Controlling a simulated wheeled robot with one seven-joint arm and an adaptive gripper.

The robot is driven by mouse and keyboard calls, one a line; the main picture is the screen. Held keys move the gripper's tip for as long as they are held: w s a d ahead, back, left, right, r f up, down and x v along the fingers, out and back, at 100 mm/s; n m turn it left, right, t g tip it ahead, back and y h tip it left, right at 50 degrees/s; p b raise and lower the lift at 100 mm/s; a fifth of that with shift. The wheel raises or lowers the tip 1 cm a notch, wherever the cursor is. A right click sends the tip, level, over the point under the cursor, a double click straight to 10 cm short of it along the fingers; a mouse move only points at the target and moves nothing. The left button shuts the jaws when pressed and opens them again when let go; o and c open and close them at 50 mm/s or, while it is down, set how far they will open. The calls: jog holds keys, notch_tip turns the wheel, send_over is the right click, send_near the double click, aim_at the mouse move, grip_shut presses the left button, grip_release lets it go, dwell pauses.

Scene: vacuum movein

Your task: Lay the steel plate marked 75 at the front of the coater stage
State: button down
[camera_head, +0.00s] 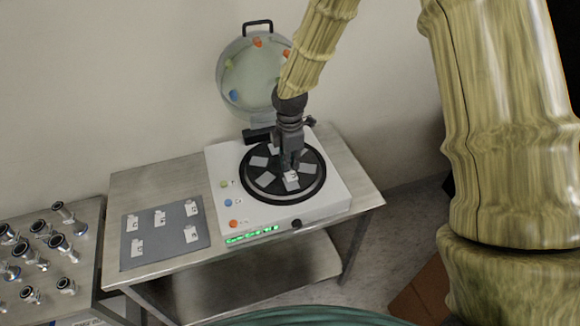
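The coater stage is a black round disc (284,194) on a white machine at the table's middle. Several small grey plates lie around it, one of them at its left (258,161). At the stage's front is a plate with a white label (291,182); its number is too small to read. My gripper (290,168) points down over the front half of the stage, with its fingertips at this labelled plate. I cannot tell whether the fingers grip it or only stand close to it.
A grey mat (172,251) on the left of the table holds several labelled plates. The machine's round lid (250,75) stands open behind the stage. Coloured buttons (228,202) and a green display (252,235) line its front left. Metal fittings (30,254) stand on a side table.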

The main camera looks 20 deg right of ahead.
jog(key=shift+s+f+p, duration=0.1)
jog(key=shift+f+p, duration=0.25)
jog(key=shift+f, duration=0.05)
jog(key=shift+f+p, duration=0.5)
jog(key=shift+f, duration=0.8)
jog(key=shift+f, duration=0.15)
jog(key=c, duration=1.6)
grip_release()
jog(key=shift+c, duration=0.2)
jog(key=shift+r+b, duration=1.95)
jog(key=shift+r, duration=4.2)
